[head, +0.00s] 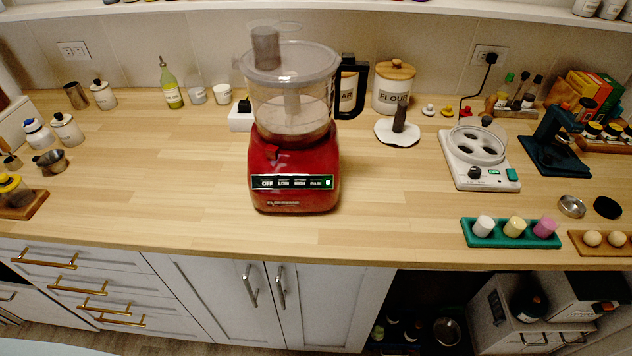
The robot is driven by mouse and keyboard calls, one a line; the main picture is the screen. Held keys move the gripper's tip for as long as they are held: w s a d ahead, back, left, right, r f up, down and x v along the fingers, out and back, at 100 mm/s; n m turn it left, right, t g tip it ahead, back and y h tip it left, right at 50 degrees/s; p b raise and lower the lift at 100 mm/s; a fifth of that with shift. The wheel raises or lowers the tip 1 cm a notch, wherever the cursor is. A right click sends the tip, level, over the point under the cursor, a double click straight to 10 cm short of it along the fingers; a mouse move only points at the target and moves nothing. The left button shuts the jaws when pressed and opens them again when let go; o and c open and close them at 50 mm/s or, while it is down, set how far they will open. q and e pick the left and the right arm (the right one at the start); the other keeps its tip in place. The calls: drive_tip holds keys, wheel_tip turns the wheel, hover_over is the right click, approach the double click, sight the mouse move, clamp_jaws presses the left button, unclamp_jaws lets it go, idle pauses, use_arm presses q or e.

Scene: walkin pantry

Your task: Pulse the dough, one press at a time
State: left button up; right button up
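A red food processor (295,155) stands upright on the wooden counter, near its middle. Its clear bowl (292,105) has a black handle on the right, and a clear lid with a grey pusher (266,47) on top. A pale mass shows low in the bowl; I cannot tell clearly whether it is dough. Neither of my grippers is in view.
Counter (180,190) is clear in front and on both sides of the processor. A white appliance (480,160), a green tray of small cups (510,231) and a flour canister (393,88) stand right. Bottles and jars stand at the back left. A shelf edge crosses the top.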

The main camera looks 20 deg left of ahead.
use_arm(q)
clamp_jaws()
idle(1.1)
